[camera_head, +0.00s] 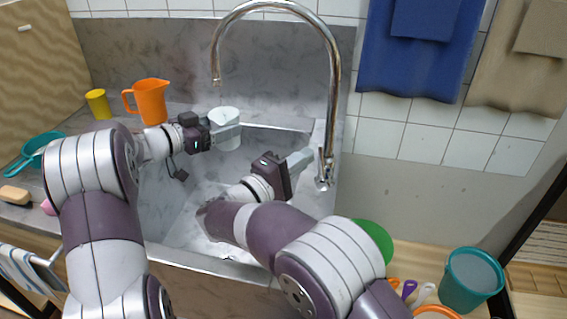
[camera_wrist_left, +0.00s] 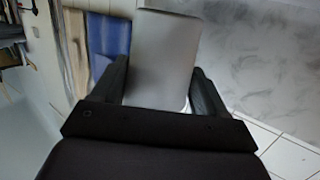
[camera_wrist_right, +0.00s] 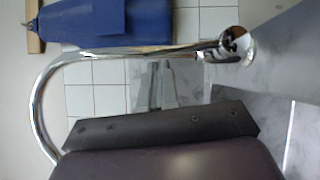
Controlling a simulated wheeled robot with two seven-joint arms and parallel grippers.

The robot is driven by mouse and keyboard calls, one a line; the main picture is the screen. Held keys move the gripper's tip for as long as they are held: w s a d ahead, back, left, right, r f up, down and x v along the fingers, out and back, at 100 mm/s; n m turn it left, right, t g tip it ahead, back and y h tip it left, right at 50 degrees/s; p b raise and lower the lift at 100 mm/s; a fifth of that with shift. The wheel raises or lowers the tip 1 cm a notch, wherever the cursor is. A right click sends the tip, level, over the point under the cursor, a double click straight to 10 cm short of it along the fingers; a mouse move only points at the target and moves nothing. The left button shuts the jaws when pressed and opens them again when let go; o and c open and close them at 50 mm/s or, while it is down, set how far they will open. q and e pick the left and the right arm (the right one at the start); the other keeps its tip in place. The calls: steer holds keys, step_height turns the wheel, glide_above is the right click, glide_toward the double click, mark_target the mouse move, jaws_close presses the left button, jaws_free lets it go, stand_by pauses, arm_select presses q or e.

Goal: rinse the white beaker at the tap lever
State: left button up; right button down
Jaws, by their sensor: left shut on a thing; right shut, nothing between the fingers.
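The white beaker (camera_head: 224,117) is upright over the back of the sink, below the tap's spout in the head view. My left gripper (camera_head: 229,133) is shut on it. In the left wrist view the beaker (camera_wrist_left: 161,60) sits between the two fingers. The tap (camera_head: 334,80) arches over the sink; no water shows at its spout. The tap lever (camera_head: 321,155) is at the tap's lower right. My right gripper (camera_head: 305,158) is shut and empty, its tips close beside the lever; I cannot tell whether they touch. The right wrist view shows its closed fingers (camera_wrist_right: 154,86).
An orange jug (camera_head: 150,102) and a yellow cup (camera_head: 98,104) stand behind the sink at left. A teal bucket (camera_head: 470,281) and a green item (camera_head: 373,238) are at right. Blue towels (camera_head: 415,50) hang behind.

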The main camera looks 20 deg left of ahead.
steer(key=shift+w+d, duration=0.1)
steer(key=shift+d, duration=0.1)
steer(key=shift+d, duration=0.1)
steer(key=shift+w+d+r+m+g, duration=0.1)
steer(key=shift+d+r+m+g, duration=0.1)
steer(key=shift+d+m, duration=0.2)
steer(key=shift+d+r+m+g, duration=0.2)
steer(key=shift+d+m, duration=0.1)
steer(key=shift+d, duration=0.15)
arm_select(q)
steer(key=shift+s+a, duration=0.1)
steer(key=shift+a, duration=0.05)
arm_select(e)
steer(key=shift+f, duration=0.1)
